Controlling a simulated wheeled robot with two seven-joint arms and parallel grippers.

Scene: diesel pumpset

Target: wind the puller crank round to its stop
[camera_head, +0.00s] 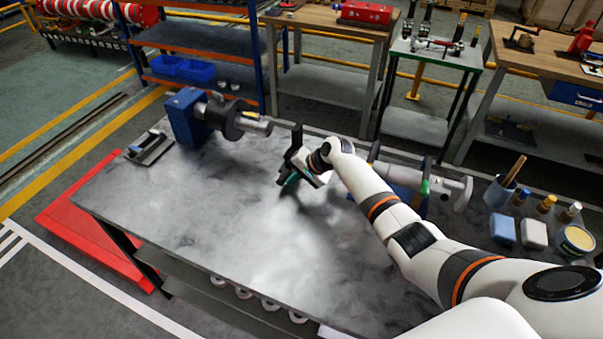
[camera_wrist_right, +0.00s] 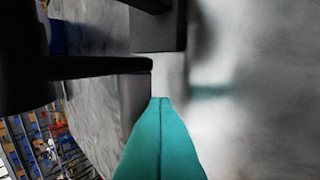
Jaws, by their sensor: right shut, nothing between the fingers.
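A blue-bodied unit (camera_head: 186,116) stands on the grey workbench (camera_head: 200,225) at the left, with a dark drum (camera_head: 228,118) and a silver shaft (camera_head: 257,125) pointing right. A dark upright bar (camera_head: 297,137) shows just behind my right wrist; I cannot tell whether it is the puller crank. My right gripper (camera_head: 289,183) is low over the middle of the bench, right of the shaft, shut and empty. Its teal finger (camera_wrist_right: 160,142) shows in the right wrist view, near a black bar (camera_wrist_right: 100,68) that I cannot identify. My left gripper is not in view.
A second unit with a silver cylinder (camera_head: 452,188) stands behind my right arm, partly hidden. A pot with tools (camera_head: 499,192), bottles, blocks and a yellow tin (camera_head: 577,240) fill the bench's right end. A black metal piece (camera_head: 150,148) lies far left. The front middle is clear.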

